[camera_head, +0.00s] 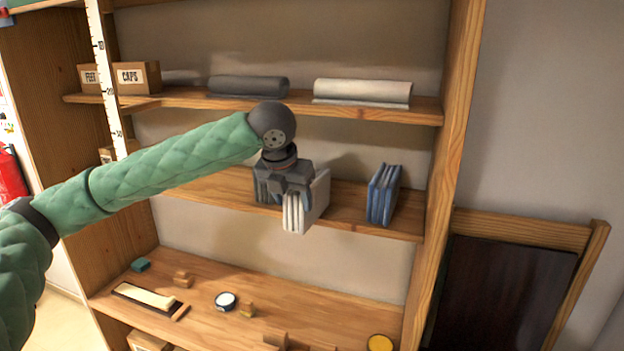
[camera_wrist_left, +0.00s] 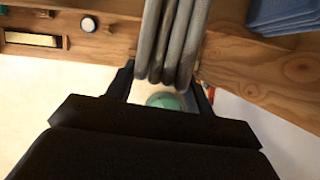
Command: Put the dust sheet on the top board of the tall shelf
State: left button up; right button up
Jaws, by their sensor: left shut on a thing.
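My left gripper (camera_head: 284,188) is shut on a folded pale grey-white cloth (camera_head: 310,208), which looks like the dust sheet. The cloth hangs below the jaws in front of the middle board. In the left wrist view the cloth (camera_wrist_left: 172,40) shows as several thick folds between the fingers (camera_wrist_left: 163,88). The tall wooden shelf (camera_head: 462,110) fills the head view. Its upper board in view (camera_head: 425,112) is above my gripper. A wooden edge (camera_head: 60,4) shows at the upper left; whether it is the top board I cannot tell. My right gripper is not in view.
A dark roll (camera_head: 248,86), a pale roll (camera_head: 362,93) and a CAPS box (camera_head: 137,77) occupy the upper board. Blue folded cloths (camera_head: 383,194) stand on the middle board. Small items lie on the lower board (camera_head: 200,275). A dark framed panel (camera_head: 505,290) stands at right.

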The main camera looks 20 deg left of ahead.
pick_arm(q)
jog(key=w, duration=0.7)
jog(key=w+d, duration=0.1)
jog(key=w, duration=0.3)
jog(key=shift+d+r, duration=0.1)
jog(key=shift+r, duration=0.05)
jog(key=shift+s, duration=0.1)
jog(key=o, duration=1.2)
jog(key=shift+f, duration=0.2)
